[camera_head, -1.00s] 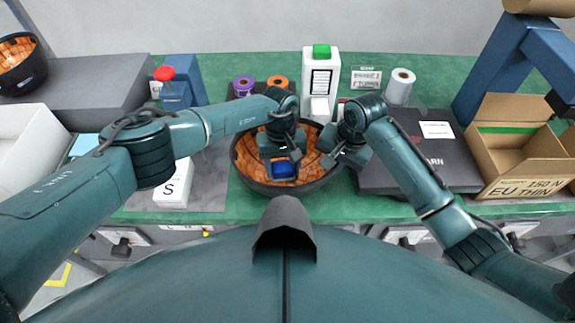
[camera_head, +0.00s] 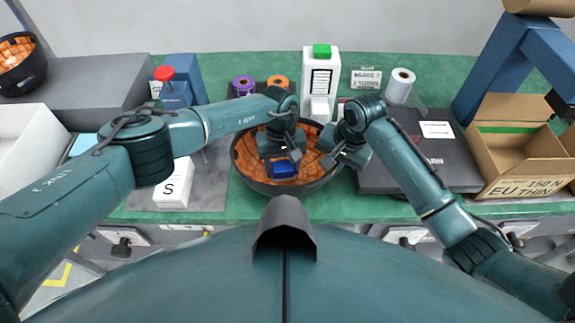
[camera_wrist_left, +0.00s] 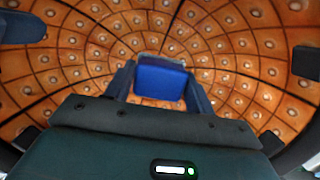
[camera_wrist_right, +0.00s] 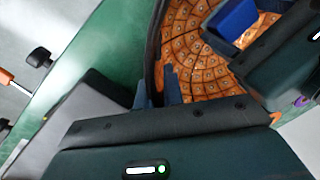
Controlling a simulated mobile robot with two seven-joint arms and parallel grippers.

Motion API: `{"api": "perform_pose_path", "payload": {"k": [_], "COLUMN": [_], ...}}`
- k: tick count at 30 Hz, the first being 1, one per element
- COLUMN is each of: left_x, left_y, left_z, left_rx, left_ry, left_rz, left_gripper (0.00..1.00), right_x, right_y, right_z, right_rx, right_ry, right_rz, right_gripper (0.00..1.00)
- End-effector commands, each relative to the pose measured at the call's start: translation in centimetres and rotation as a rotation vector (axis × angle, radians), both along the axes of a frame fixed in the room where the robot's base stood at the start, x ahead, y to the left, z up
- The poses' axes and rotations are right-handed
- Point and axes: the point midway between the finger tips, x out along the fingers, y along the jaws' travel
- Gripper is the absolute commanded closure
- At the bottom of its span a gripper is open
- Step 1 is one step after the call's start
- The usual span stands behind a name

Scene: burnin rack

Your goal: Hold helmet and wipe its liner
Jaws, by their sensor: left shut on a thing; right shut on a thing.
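The upturned black helmet (camera_head: 262,189) lies on the bench with its orange, studded liner (camera_head: 246,158) facing up. My left gripper (camera_head: 283,156) is inside the helmet bowl, shut on a blue block (camera_head: 284,169). In the left wrist view the block (camera_wrist_left: 160,80) sits between the fingers over the liner (camera_wrist_left: 235,45); whether it touches the liner I cannot tell. My right gripper (camera_head: 328,161) is at the helmet's right rim, shut on it. In the right wrist view its fingers (camera_wrist_right: 158,92) straddle the dark rim (camera_wrist_right: 153,45). The left gripper hides part of the liner.
A white box (camera_head: 173,186) marked S stands left of the helmet. A dark flat case (camera_head: 447,165) and an open cardboard box (camera_head: 518,165) lie to the right. A second helmet (camera_head: 22,68) sits far left.

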Motion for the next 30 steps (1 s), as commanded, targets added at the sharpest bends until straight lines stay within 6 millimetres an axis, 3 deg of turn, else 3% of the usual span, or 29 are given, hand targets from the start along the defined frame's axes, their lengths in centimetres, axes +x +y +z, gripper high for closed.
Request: {"api": "perform_pose_path", "payload": {"k": [18, 30], "left_x": [0.0, 0.0], "left_y": [-1.9, 0.0], "left_z": [-0.3, -0.2], "left_rx": [-0.001, 0.001], "left_ry": [0.000, 0.000], "left_rz": [0.000, 0.000], "left_gripper": [0.64, 0.64], "right_x": [-0.1, -0.1], "right_y": [-0.1, -0.1], "right_z": [-0.2, -0.2], "right_rx": [-0.004, -0.004], "right_ry": [0.004, 0.004], "right_rz": [0.000, 0.000], "right_gripper": [1.00, 1.00]}}
